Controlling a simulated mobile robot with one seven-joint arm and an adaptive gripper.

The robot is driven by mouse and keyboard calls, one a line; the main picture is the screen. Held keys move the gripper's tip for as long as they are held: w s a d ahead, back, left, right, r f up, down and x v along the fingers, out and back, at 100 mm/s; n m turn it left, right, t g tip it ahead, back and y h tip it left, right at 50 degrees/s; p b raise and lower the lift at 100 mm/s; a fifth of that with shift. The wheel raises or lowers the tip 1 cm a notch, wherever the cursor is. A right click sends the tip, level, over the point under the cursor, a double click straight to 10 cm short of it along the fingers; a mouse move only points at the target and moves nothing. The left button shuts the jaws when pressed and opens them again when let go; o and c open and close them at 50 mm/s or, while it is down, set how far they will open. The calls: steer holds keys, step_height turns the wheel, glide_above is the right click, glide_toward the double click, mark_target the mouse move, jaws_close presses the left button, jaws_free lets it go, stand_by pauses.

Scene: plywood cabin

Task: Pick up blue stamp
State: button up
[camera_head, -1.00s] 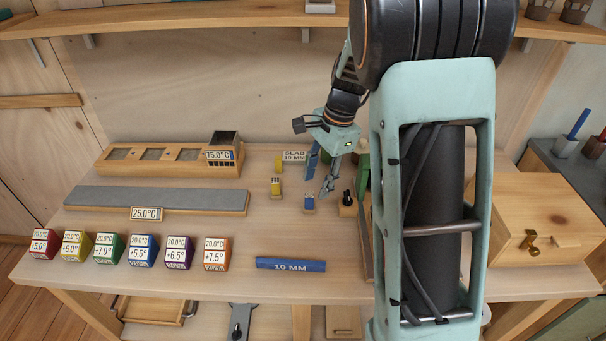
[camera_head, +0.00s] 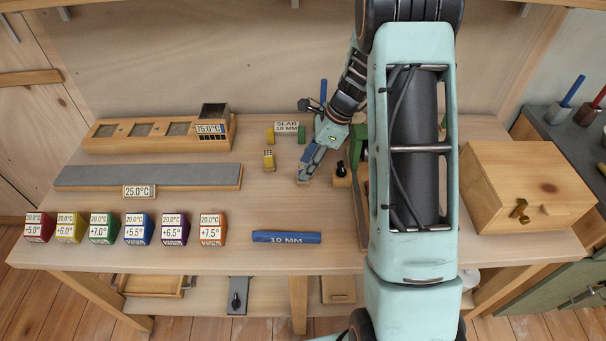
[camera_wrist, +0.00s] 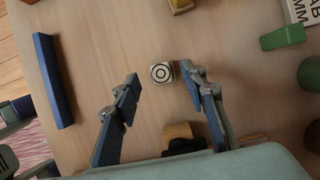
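In the wrist view a small pale block with a dark ring on its top (camera_wrist: 161,73) stands on the table between my fingertips. It stands where the small blue stamp shows in the earlier head view; its blue sides are hardly visible from above. My gripper (camera_wrist: 160,75) is open, with one finger on each side of the block and a gap on the left; the right fingertip is close to it. In the head view my gripper (camera_head: 305,178) is low at the table and largely hides the stamp.
A yellow stamp (camera_head: 268,161) stands to the left of my gripper. A wooden block with a black knob (camera_head: 341,175) is close on the right. A blue 10 MM bar (camera_head: 286,237) lies in front. Coloured cubes (camera_head: 102,229) line the front left; a wooden box (camera_head: 528,185) stands right.

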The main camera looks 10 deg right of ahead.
steer(key=x, duration=0.3)
steer(key=shift+w+a+f, duration=0.1)
steer(key=shift+f, duration=0.15)
jaws_close()
